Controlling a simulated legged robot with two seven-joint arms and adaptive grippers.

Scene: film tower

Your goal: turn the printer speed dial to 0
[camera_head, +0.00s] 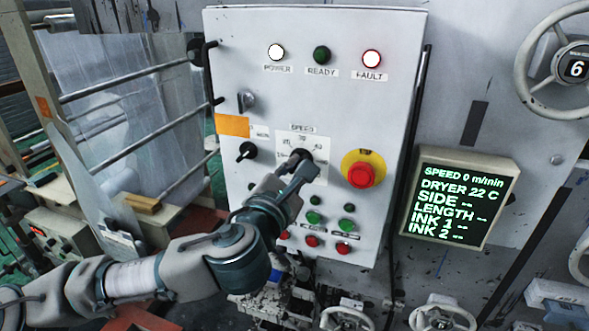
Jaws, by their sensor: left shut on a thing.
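The speed dial (302,154) sits on a white plate (300,140) marked SPEED, in the middle of the grey control panel (235,65). My left gripper (302,168) reaches up from the lower left and is shut on the dial. Its fingers cover most of the knob and the lower part of the scale, so I cannot tell where the pointer stands. The display (460,197) right of the panel reads SPEED 0 m/min. My right gripper is not in view.
A red emergency button (361,175) on a yellow disc is close to the right of the gripper. A black selector knob (246,151) is to the left. Several green and red buttons (313,218) lie below. Lamps (321,56) line the top; handwheels (555,60) are at the right.

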